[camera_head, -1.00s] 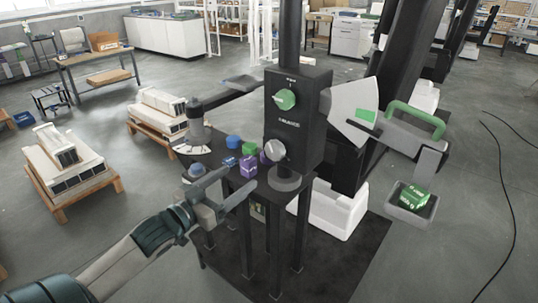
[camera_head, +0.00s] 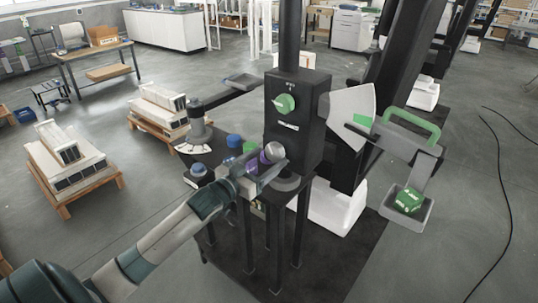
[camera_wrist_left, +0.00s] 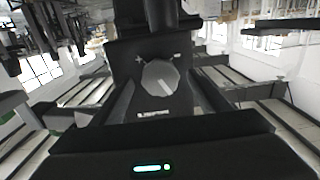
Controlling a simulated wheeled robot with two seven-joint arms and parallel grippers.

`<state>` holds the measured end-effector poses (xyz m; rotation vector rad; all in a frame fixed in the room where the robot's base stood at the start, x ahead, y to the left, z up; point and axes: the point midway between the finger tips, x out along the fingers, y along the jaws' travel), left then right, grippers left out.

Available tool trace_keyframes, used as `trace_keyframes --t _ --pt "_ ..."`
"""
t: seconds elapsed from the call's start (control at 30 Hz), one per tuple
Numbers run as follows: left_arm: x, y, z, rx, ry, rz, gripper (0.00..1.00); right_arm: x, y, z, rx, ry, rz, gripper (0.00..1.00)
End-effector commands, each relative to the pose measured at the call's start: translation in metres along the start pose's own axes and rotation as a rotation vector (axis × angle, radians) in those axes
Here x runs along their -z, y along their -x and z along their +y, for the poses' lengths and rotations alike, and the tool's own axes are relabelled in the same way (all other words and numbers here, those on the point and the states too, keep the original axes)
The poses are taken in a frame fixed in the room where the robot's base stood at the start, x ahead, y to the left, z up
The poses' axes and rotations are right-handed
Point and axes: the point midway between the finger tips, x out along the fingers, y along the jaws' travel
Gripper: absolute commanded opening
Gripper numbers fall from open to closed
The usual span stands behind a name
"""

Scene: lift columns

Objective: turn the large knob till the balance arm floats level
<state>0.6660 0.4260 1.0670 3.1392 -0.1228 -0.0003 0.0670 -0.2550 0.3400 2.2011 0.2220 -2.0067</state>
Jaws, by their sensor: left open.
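The large grey knob (camera_head: 274,151) sits low on the front of the black column box (camera_head: 310,145). It also shows in the left wrist view (camera_wrist_left: 160,78), facing me between the fingers. My left gripper (camera_head: 270,166) is open at the knob, with a finger on each side in the wrist view; contact cannot be told. The balance arm (camera_head: 400,145) extends right from the box and appears to slope down to the right. A grey pan (camera_head: 424,214) with a green block (camera_head: 409,200) hangs at its end.
A pale dial plate (camera_head: 350,108) with a green patch stands beside the box. On the black bench are a blue item (camera_head: 234,141), a purple block (camera_head: 252,160) and a grey cylinder piece (camera_head: 197,125). Pallets with white stacks (camera_head: 66,155) stand on the floor at left.

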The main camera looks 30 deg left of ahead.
Motion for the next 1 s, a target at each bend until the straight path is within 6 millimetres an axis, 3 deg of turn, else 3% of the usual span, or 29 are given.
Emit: trace_keyframes --t 0.2,0.53,0.7,1.0 --pt "0.000 -0.014 0.000 0.000 0.000 -0.001 0.69 0.001 0.004 -0.003 0.003 0.000 0.001 0.00" --pt "0.000 -0.015 0.000 -0.001 0.000 0.000 0.69 0.001 0.004 -0.001 0.001 0.001 0.000 0.00" --pt "0.000 -0.015 0.000 -0.001 0.000 0.000 0.31 0.000 0.004 0.002 -0.002 0.002 -0.001 0.00" --pt "0.000 -0.015 0.000 -0.001 -0.012 0.000 0.28 0.000 0.005 0.005 -0.004 0.001 -0.002 0.00"
